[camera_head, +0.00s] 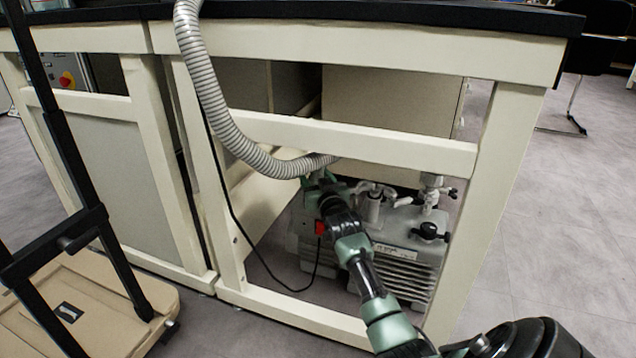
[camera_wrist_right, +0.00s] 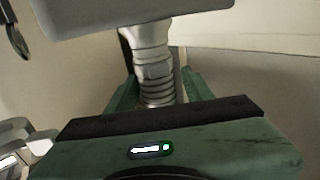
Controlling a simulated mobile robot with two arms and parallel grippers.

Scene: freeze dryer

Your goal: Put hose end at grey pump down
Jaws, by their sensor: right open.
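The grey ribbed hose (camera_head: 215,105) hangs over the bench edge and curves right. Its end (camera_head: 318,162) lies by the crossbar above the grey pump (camera_head: 400,262), partly hidden by my gripper. My right gripper (camera_head: 320,178) reaches in from the lower right to the hose end. In the right wrist view the ribbed hose end (camera_wrist_right: 156,85) runs between the two green fingers of my right gripper (camera_wrist_right: 158,92), which stand apart on either side of it. I cannot tell whether the fingers touch it. My left gripper is not in view.
The pump stands on the floor inside the cream bench frame (camera_head: 395,144), with a metal port and black knob on top. A crossbar runs just above it. A thin black cable hangs at left. A beige wheeled cart (camera_head: 85,300) stands at lower left. Floor at right is clear.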

